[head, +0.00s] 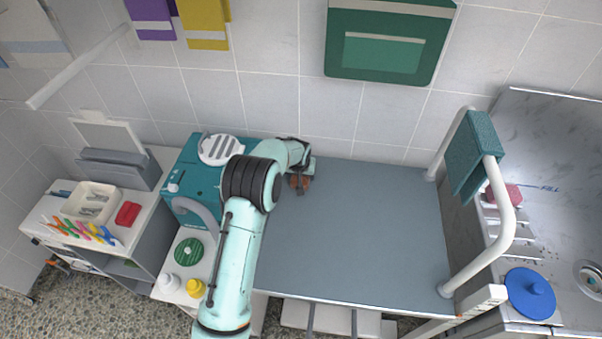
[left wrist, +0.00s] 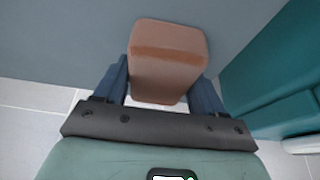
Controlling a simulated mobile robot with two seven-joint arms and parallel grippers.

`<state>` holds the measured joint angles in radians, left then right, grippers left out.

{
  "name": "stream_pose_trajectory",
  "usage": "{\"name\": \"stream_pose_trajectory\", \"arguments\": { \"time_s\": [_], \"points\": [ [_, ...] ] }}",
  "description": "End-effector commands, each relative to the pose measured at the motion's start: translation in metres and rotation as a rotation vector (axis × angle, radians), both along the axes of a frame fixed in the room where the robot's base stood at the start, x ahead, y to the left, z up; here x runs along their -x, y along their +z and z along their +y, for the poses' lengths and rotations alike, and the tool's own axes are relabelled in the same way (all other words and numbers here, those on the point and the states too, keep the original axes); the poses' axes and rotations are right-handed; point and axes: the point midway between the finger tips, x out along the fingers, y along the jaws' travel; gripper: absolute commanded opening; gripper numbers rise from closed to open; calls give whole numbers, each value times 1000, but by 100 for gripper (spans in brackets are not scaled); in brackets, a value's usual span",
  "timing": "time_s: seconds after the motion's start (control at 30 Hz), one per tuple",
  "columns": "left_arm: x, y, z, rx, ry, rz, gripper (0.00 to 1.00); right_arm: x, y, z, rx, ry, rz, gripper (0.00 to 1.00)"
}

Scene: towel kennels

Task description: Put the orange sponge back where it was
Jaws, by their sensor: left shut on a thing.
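The orange sponge (left wrist: 167,60), a brownish-orange block with rounded edges, sits between the two dark blue fingers of my left gripper (left wrist: 165,80) in the left wrist view. The gripper is shut on it. In the head view my left gripper (head: 300,180) is over the back left part of the grey-blue table (head: 360,230), just right of the teal machine (head: 183,183). Only a small part of the sponge (head: 299,186) shows there, partly hidden by the gripper. I cannot tell whether it touches the table. My right gripper is not in view.
The rest of the tabletop is clear. A white rail (head: 507,205) with a teal towel (head: 472,155) stands at its right end, before the sink counter with a red block (head: 503,195) and blue lid (head: 530,293). A cart (head: 70,234) at left holds a red item (head: 127,214).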

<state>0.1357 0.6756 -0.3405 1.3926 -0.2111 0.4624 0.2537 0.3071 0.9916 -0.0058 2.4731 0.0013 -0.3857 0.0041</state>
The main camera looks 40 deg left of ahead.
Motion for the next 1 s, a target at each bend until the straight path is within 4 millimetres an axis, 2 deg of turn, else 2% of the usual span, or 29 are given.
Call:
{"name": "stream_pose_trajectory", "arguments": {
  "time_s": [0.03, 0.1, 0.37, 0.53, 1.0],
  "points": [
    [1, -3, 0, 0, 0, 1, 73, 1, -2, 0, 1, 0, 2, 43],
    [0, -2, 0, 0, 0, 1, 95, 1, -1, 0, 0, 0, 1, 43],
    [0, -1, 0, 0, 0, 1, 95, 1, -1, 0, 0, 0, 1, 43],
    [2, 9, -2, 0, -1, -1, 95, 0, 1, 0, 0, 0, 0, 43],
    [33, 94, -19, 0, -2, -2, 95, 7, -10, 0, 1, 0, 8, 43]
  ]
}}
